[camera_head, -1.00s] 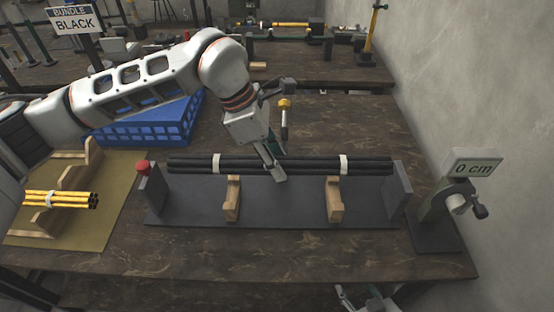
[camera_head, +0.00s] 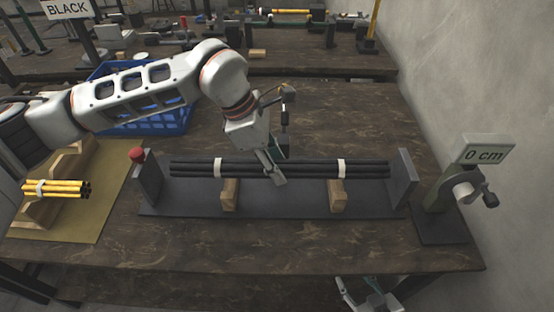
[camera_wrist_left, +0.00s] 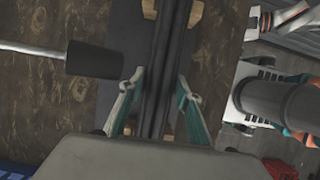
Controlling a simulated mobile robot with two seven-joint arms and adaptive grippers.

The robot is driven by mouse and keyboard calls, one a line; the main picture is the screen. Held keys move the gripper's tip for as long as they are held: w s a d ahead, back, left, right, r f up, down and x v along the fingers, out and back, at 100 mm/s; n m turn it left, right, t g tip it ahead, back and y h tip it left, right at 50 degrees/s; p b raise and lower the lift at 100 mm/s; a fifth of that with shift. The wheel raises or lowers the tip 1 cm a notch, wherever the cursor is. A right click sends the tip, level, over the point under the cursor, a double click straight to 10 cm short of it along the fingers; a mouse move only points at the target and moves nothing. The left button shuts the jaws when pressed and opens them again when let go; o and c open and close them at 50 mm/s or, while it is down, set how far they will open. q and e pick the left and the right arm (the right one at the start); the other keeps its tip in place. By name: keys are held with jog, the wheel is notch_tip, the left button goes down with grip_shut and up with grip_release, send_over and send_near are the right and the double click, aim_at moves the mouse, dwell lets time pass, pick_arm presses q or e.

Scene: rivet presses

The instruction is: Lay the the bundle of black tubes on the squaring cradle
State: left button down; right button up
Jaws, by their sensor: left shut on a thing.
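The bundle of black tubes (camera_head: 310,171) with two white bands lies lengthwise along the squaring cradle (camera_head: 290,202), a dark grey base with two wooden rests and upright end plates. The bundle is level, between the end plates and over both rests. I cannot tell whether it touches them. My left gripper (camera_head: 276,176) is shut on the bundle near its middle. In the left wrist view the tubes (camera_wrist_left: 160,60) pass between its two fingers. My right gripper (camera_head: 367,300) shows only partly at the bottom edge, and its jaws are unclear.
A red button (camera_head: 137,154) tops the left end. A stand reading 0 cm (camera_head: 484,152) is at the right. Yellow tubes (camera_head: 62,189) lie on wooden rests on a tan mat (camera_head: 85,222). A blue crate (camera_head: 180,118) is behind my arm. The front table strip is clear.

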pick_arm(q)
jog(key=shift+r, duration=0.15)
dwell(1.9)
jog(key=shift+f+b, duration=0.4)
jog(key=shift+f, duration=1.15)
dwell(0.4)
jog(key=c, duration=1.4)
grip_release()
jog(key=shift+o, duration=0.2)
jog(key=shift+s+f, duration=0.1)
jog(key=shift+f, duration=0.1)
jog(key=v, duration=1.2)
jog(key=shift+r, duration=0.15)
